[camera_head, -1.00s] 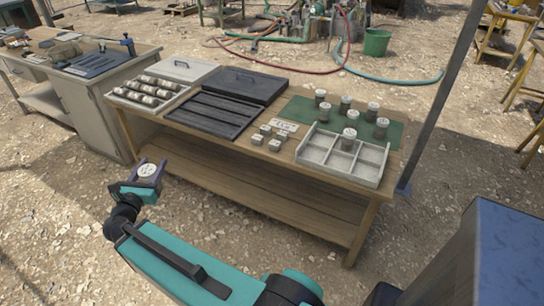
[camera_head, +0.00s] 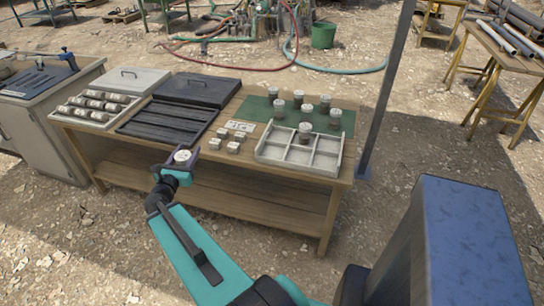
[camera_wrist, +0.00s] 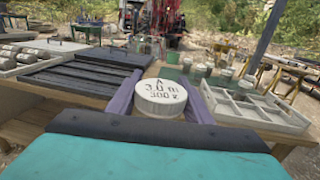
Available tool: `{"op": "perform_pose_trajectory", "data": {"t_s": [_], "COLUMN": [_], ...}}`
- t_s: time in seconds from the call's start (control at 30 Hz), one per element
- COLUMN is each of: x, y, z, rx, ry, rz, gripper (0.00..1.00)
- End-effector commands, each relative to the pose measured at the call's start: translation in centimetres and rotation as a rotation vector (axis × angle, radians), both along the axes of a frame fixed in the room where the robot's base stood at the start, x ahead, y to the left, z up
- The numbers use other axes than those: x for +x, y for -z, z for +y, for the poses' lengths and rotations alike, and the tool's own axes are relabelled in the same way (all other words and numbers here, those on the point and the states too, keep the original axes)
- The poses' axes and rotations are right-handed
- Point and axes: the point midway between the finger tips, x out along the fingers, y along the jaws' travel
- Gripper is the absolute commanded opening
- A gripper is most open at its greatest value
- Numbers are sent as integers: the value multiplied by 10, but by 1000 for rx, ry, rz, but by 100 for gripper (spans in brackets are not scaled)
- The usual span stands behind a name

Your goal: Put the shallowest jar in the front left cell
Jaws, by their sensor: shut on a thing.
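My gripper (camera_head: 181,159) is shut on a jar with a white lid (camera_head: 183,155), held upright in front of the table's front edge. In the wrist view the lid (camera_wrist: 160,97) reads roughly "A 3.0 m 300"; the last character is unclear. The jar's body is hidden below the lid. The pale divided tray (camera_head: 295,164) stands on the table's right end, to the right of my gripper. Its front left cell looks empty. One jar (camera_head: 305,133) appears to stand in its back middle cell. Several similar jars (camera_head: 335,118) stand on the green mat behind.
A brown wooden table (camera_head: 240,187) carries everything. Further left are a dark slotted tray (camera_head: 165,122) and a core box (camera_head: 95,105). A grey post (camera_head: 385,90) rises at the right.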

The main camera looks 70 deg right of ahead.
Motion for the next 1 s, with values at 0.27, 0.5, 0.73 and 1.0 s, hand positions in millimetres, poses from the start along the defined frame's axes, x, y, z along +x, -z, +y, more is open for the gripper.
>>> {"op": "perform_pose_trajectory", "data": {"t_s": [0.27, 0.5, 0.73, 1.0], "x": [-60, -115, -172, -235], "y": [10, 19, 29, 41], "z": [-58, -100, -133, -161], "rx": [-1, 0, 2, 2], "ry": [77, 139, 199, 262], "rz": [1, 1, 1, 1], "gripper": [14, 14, 14, 14]}}
